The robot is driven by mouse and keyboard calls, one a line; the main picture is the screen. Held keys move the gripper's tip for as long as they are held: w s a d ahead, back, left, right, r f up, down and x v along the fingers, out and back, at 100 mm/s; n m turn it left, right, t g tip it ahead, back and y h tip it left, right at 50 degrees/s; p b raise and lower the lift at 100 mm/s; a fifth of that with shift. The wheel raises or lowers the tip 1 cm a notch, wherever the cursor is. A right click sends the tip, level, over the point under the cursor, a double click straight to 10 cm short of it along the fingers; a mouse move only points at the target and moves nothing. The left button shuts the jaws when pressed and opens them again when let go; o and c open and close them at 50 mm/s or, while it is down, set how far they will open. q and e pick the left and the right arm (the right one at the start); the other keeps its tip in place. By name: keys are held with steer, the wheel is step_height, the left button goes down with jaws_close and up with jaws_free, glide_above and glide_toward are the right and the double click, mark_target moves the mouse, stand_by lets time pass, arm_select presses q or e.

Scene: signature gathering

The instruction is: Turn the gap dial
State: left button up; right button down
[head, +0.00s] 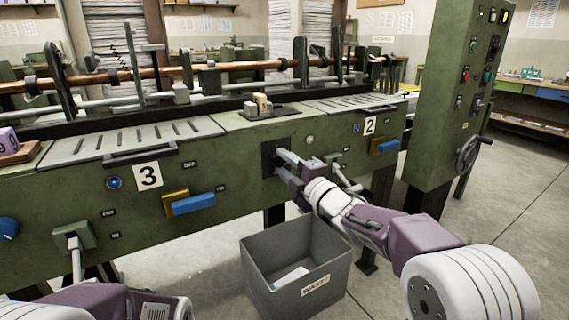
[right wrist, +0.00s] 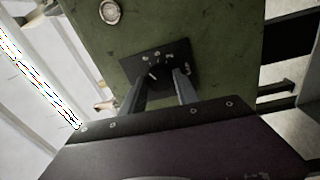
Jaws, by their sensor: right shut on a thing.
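The gap dial sits on a dark square plate (head: 269,163) on the green machine's front panel, between the numbers 3 and 2. My right gripper (head: 282,160) reaches it from the lower right and is shut on the dial's knob. In the right wrist view, the two fingers (right wrist: 162,80) stand on either side of the knob against the dark plate (right wrist: 154,64). The knob is mostly hidden by the fingers, so its setting cannot be read. Part of my left arm shows at the bottom left, but its gripper is not in view.
A grey waste bin (head: 300,288) stands on the floor below my right arm. Blue-handled fittings (head: 194,204) and a lever (head: 74,245) stick out of the panel. A green control cabinet (head: 445,110) with a handwheel stands at the right. Floor is clear at the lower right.

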steer(key=m, duration=0.4)
steer(key=shift+p, duration=0.4)
steer(key=shift+f+m+t+h+p, duration=0.1)
steer(key=shift+m+t+h+p, duration=0.3)
steer(key=shift+m, duration=1.9)
steer(key=c, duration=0.9)
jaws_free()
steer(key=shift+s, duration=0.1)
steer(key=p+v, duration=0.1)
steer(key=v, duration=0.8)
